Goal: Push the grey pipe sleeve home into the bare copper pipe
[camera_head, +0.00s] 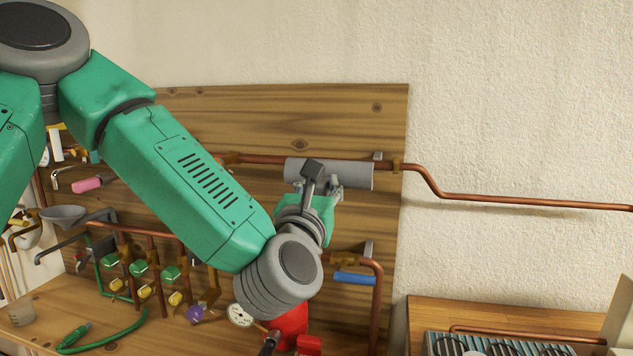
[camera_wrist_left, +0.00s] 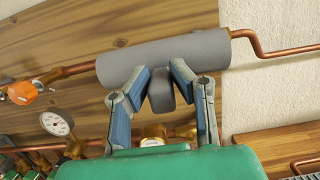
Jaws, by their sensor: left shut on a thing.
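The grey pipe sleeve (camera_head: 357,176) lies along the upper copper pipe (camera_head: 262,159) on the wooden board; it also shows in the left wrist view (camera_wrist_left: 205,48). Copper shows beyond both ends, nearer the sleeve's upper edge than its middle in the head view. I cannot tell whether the sleeve is fully around the pipe or partly in front of it. My left gripper (camera_head: 322,184) comes from below and is shut on the sleeve's grey tab, which shows between the blue-grey fingers (camera_wrist_left: 160,82) in the wrist view. My right gripper is not in view.
A bracket (camera_head: 397,167) holds the pipe close to the sleeve's right end; the pipe then bends down and runs right along the wall.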

